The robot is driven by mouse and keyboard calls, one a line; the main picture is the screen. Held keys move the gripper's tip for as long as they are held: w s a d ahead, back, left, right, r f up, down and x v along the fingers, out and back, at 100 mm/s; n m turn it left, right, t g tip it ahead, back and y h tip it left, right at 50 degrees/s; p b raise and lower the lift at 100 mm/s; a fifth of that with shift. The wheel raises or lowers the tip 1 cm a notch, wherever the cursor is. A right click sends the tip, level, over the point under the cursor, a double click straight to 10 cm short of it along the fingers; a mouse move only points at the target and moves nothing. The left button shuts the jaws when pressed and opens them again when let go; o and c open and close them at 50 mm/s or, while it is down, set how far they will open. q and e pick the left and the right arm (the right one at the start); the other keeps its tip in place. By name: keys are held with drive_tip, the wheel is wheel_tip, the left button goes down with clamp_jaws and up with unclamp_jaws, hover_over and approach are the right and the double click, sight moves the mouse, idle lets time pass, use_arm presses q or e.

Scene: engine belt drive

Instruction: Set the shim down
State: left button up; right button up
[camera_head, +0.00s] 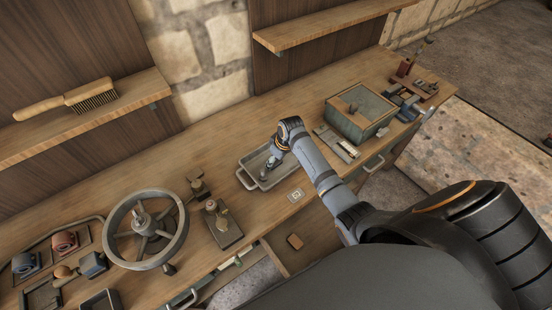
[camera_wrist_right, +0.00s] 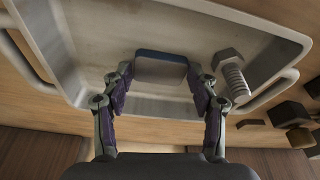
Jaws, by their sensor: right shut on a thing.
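My right gripper (camera_head: 269,166) reaches down over the grey metal tray (camera_head: 244,180) on the workbench. In the right wrist view, the gripper (camera_wrist_right: 160,85) is shut on a small grey block-like piece with a blue edge, which I take to be the shim (camera_wrist_right: 160,68). The shim is between the two fingertips, over the tray (camera_wrist_right: 95,40); I cannot tell whether it touches the tray floor. A bolt (camera_wrist_right: 232,75) lies in the tray beside the right-hand finger. The shim is not clear in the head view. My left gripper is not in view.
A small pale plate (camera_head: 295,195) lies on the bench by the tray. A handwheel (camera_head: 145,230) and a block with brass parts (camera_head: 222,225) stand to the left. A green-grey box (camera_head: 360,112) stands to the right. An open drawer (camera_head: 310,235) is below the bench edge.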

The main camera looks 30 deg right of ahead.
drive_tip(key=o, duration=1.4)
drive_tip(key=b+v, duration=0.1)
drive_tip(key=v, duration=1.1)
drive_tip(key=shift+s+f, duration=0.1)
